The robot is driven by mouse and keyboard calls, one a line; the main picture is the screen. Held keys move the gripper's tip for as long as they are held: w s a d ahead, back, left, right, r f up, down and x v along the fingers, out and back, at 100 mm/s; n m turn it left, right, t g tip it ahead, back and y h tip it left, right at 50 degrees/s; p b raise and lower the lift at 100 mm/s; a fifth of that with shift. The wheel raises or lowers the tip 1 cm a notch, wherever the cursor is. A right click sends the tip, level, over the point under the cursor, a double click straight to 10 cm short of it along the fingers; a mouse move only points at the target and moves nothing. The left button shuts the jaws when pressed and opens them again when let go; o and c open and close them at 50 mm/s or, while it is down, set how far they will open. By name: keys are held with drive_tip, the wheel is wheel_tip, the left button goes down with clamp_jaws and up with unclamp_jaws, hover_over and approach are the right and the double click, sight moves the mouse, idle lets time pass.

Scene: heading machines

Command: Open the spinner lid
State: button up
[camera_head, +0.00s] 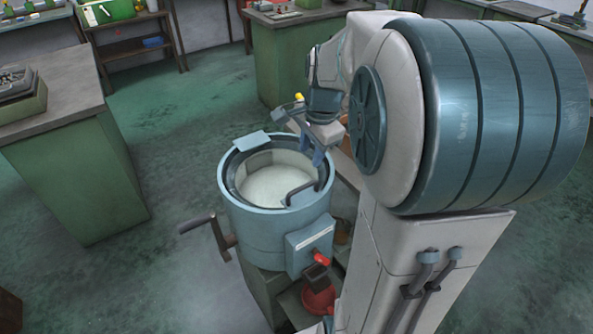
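The spinner (268,228) is a blue-grey round drum machine, standing upright at the middle of the view. Within its dark rim lies a pale round surface, which looks like the lid (268,185), lying level in the opening. A dark bent handle (301,189) stands at the right side of the lid. A flat plate (252,140) sits on the far left rim. My gripper (312,152) points down over the far right rim, beyond the handle and apparently apart from it. Its blue fingers are small and partly overlapped, so their opening is unclear.
A crank bar (205,225) sticks out left of the spinner. A box with a red knob (320,258) is on its front right. A green workbench (75,150) stands left, and a green cabinet (295,55) behind. Floor between them is clear.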

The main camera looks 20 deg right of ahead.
sight(303, 186)
drive_tip(key=f, duration=0.4)
drive_tip(key=w+f, duration=0.1)
drive_tip(key=f, duration=0.3)
drive_tip(key=w+f, duration=0.1)
drive_tip(key=f, duration=0.3)
drive_tip(key=shift+w+a+f, duration=0.2)
drive_tip(key=shift+a+f, duration=0.05)
drive_tip(key=shift+a, duration=0.05)
drive_tip(key=shift+r, duration=0.1)
clamp_jaws()
